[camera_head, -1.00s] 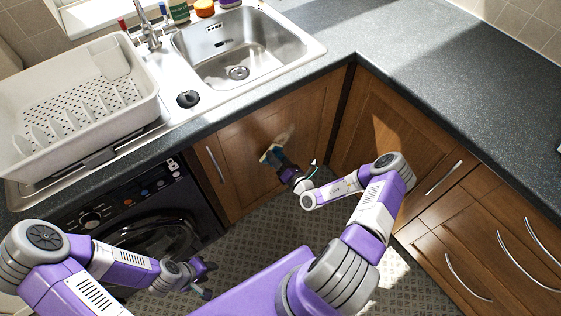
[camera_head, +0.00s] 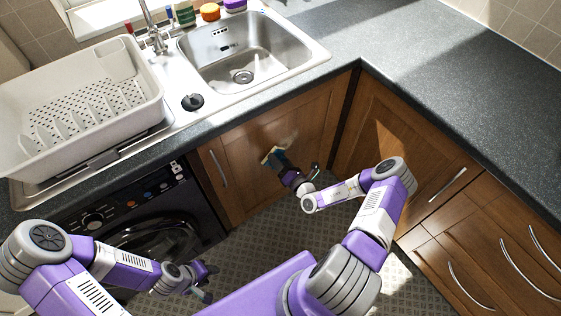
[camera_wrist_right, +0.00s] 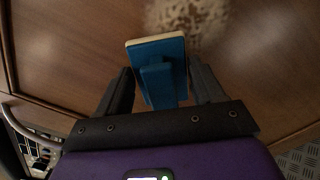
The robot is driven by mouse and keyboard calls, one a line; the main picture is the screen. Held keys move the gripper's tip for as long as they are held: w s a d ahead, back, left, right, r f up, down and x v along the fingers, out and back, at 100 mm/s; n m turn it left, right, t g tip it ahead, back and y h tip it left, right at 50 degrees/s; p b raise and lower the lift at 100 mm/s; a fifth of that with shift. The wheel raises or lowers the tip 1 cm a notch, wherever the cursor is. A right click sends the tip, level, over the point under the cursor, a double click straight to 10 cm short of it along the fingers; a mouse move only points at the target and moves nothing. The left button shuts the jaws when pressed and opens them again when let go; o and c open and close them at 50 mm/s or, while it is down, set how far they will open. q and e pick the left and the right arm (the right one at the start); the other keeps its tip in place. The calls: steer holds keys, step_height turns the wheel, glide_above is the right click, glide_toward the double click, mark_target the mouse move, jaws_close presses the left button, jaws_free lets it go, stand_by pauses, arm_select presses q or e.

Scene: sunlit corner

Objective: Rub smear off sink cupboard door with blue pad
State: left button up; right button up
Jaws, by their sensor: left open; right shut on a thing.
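The sink cupboard door (camera_head: 240,160) is brown wood and shut, with a vertical metal handle at its left. A pale mottled smear (camera_wrist_right: 190,18) is on the door at the top of the right wrist view; it shows faintly in the head view (camera_head: 289,137). My right gripper (camera_head: 277,160) is shut on the grip of the blue pad (camera_wrist_right: 155,52), which has a pale front layer. The pad is at the door, just beside and below the smear; whether it touches the door is unclear. My left gripper (camera_head: 208,283) is open and empty, low by the washing machine.
The washing machine (camera_head: 150,225) stands left of the door. The worktop (camera_head: 440,90) overhangs the cupboards, with the sink (camera_head: 250,55) and a white dish rack (camera_head: 75,95) above. Drawers with handles (camera_head: 475,250) flank my right arm. The tiled floor (camera_head: 255,240) is clear.

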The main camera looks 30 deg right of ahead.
mark_target(284, 152)
steer(key=shift+w, duration=0.45)
steer(key=shift+d, duration=1.65)
steer(key=shift+w+d+b, duration=0.15)
steer(key=shift+d+b, duration=0.05)
steer(key=shift+d, duration=0.75)
steer(key=shift+w+d+b, duration=0.15)
steer(key=shift+d+b, duration=0.05)
steer(key=shift+d, duration=0.7)
